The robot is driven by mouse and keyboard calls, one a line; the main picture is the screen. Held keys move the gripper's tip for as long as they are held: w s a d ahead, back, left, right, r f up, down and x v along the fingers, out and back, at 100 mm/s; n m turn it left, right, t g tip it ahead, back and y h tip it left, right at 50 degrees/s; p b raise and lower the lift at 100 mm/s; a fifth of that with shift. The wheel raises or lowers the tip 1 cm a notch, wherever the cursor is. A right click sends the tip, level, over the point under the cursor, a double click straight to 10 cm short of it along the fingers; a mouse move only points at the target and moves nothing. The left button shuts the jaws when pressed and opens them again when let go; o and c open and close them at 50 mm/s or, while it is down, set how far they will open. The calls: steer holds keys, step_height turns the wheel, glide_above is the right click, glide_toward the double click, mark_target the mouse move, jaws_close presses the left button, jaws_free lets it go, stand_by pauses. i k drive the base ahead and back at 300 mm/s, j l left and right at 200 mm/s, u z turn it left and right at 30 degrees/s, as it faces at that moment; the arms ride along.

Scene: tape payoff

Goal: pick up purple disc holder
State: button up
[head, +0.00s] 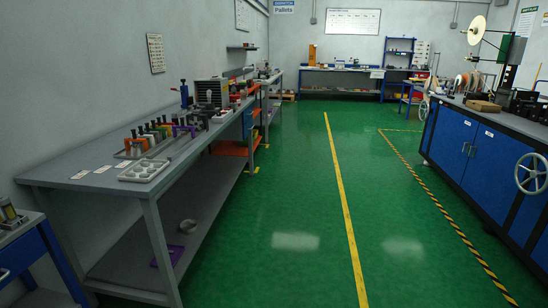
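A purple flat thing (168,256) lies low down by the front legs of the left workbench, on its lower shelf or just at its edge; a bench leg covers part of it. A second purple piece (183,129), shaped like an upright bracket, stands on the bench top at the right end of a row of small coloured holders. Both are small in view, and I cannot tell which is the disc holder. My gripper is not in view.
The left workbench (75,181) carries a white tray with round wells (144,170), cards and tools. A grey ring (187,226) lies on its lower shelf. Blue cabinets (453,142) with handwheels line the right. The green floor (290,190) between is clear.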

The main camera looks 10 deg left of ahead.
mark_target(183, 127)
steer(key=i+u, duration=0.1)
steer(key=i, duration=0.85)
steer(key=i+l, duration=0.2)
steer(key=i, duration=0.75)
steer(key=j+u, duration=0.05)
